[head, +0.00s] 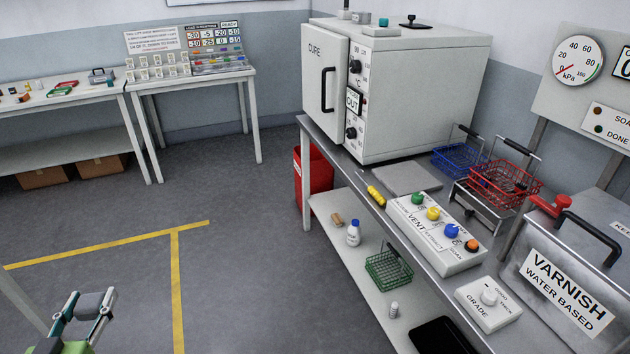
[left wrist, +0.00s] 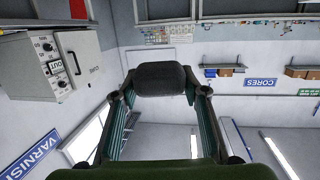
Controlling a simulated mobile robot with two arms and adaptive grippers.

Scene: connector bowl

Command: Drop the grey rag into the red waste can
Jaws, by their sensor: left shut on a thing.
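The grey rag (head: 90,305) is a small grey block-like bundle between the fingertips of my left gripper (head: 88,305), at the lower left of the head view. The left gripper is shut on it and holds it above the floor. The rag also shows dark grey in the left wrist view (left wrist: 161,78), between both fingers. The red waste can (head: 314,178) stands on the floor by the far end of the steel bench, partly hidden by the bench leg. The gripper is well apart from the can. My right gripper is not in view.
The steel bench (head: 345,180) carries a curing oven (head: 420,80), a button box (head: 437,235), wire baskets and a varnish tank (head: 565,285). Its lower shelf (head: 340,240) holds a bottle and a green basket. Open floor with yellow lines lies between gripper and can.

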